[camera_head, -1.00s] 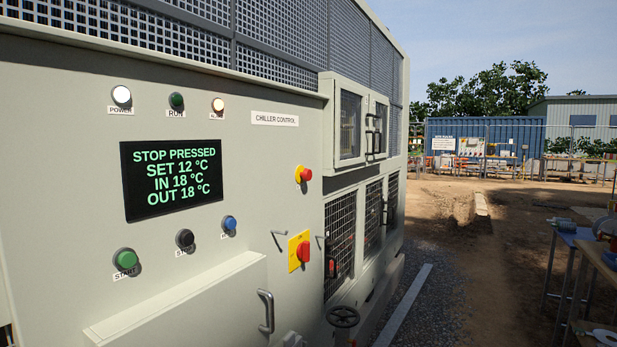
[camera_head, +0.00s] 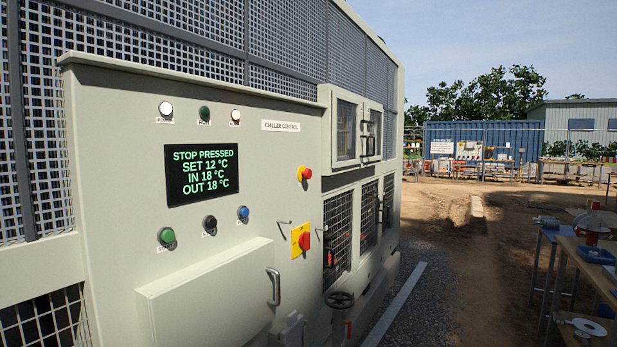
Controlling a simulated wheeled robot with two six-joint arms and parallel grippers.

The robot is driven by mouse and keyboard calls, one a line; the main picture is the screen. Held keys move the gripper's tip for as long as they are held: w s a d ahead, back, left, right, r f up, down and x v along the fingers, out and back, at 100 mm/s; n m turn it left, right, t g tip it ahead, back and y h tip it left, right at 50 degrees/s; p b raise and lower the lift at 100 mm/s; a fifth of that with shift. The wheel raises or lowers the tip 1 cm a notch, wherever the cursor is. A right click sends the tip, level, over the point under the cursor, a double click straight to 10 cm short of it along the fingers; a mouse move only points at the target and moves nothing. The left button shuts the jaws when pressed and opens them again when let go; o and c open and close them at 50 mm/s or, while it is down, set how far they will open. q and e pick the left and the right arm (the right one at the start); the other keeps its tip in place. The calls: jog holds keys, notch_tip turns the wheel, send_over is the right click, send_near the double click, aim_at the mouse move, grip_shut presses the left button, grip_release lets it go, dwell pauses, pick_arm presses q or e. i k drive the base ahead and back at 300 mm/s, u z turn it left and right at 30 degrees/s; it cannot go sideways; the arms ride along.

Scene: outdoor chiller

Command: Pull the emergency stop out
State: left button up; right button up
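A red rotary handle on a yellow plate (camera_head: 300,240) sits below the emergency stop. Neither of my grippers shows in the head view.
Green (camera_head: 166,236), black (camera_head: 210,224) and blue (camera_head: 243,212) buttons sit below the display. A cabinet with a handle (camera_head: 273,287) juts out at the panel's lower part. A handwheel (camera_head: 339,300) stands low beside it. Workbenches (camera_head: 590,262) stand at right; open ground lies between.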

aim_at(307, 174)
jog(key=z, duration=0.55)
jog(key=i, duration=0.55)
jog(key=z, duration=0.55)
jog(key=i, duration=1.75)
jog(key=u, duration=0.75)
